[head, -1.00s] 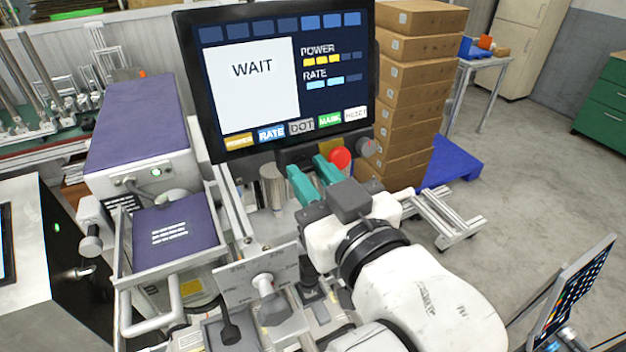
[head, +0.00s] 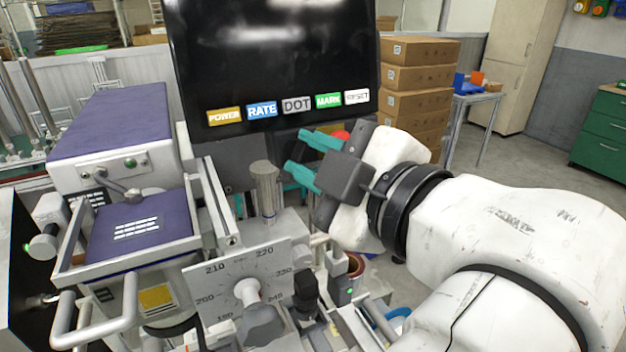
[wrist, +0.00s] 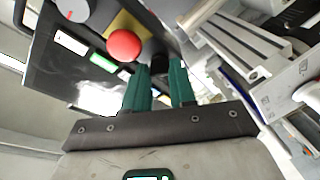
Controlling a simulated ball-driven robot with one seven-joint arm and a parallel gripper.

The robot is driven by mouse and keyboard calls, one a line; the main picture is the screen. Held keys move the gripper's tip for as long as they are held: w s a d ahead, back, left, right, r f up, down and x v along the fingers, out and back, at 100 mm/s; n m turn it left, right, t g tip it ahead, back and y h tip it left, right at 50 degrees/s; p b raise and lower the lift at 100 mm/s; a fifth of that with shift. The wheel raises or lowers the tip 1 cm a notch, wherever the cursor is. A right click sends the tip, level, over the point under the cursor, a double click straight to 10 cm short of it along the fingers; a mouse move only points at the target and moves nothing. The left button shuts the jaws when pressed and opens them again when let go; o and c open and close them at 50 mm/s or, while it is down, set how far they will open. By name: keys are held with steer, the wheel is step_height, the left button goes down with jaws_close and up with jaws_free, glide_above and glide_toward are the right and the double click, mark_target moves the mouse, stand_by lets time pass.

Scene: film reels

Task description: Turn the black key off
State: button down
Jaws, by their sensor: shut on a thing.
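My gripper (head: 296,152) has teal fingers and lies against the control panel below the monitor (head: 275,60). It also shows in the wrist view (wrist: 159,68), with its two fingers a little apart and shut on a small dark piece, the black key (wrist: 158,62). The key is mostly hidden between the fingertips, and its turned angle cannot be read. In the head view the key cannot be made out behind the fingers. The monitor is dark, with only its row of printed labels, such as POWER and RESET, showing.
A red button (wrist: 124,45) sits close beside the fingers, on a yellow plate (wrist: 122,23), with a grey knob (wrist: 72,8) beyond. A dial plate (head: 225,280) and a metal cylinder (head: 264,190) stand below. Stacked boxes (head: 415,78) are behind.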

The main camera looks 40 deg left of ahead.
steer(key=n+b, duration=0.3)
steer(key=n, duration=0.1)
steer(key=shift+f+n+g+h, duration=0.1)
steer(key=shift+n+g+h, duration=0.2)
steer(key=shift+h, duration=0.1)
steer(key=shift+n+b, duration=0.5)
steer(key=shift+n, duration=0.6)
steer(key=c, duration=1.2)
jaws_free()
steer(key=shift+r, duration=0.2)
steer(key=b+v, duration=0.1)
steer(key=v, duration=1)
steer(key=shift+r, duration=0.2)
steer(key=shift+a, duration=0.15)
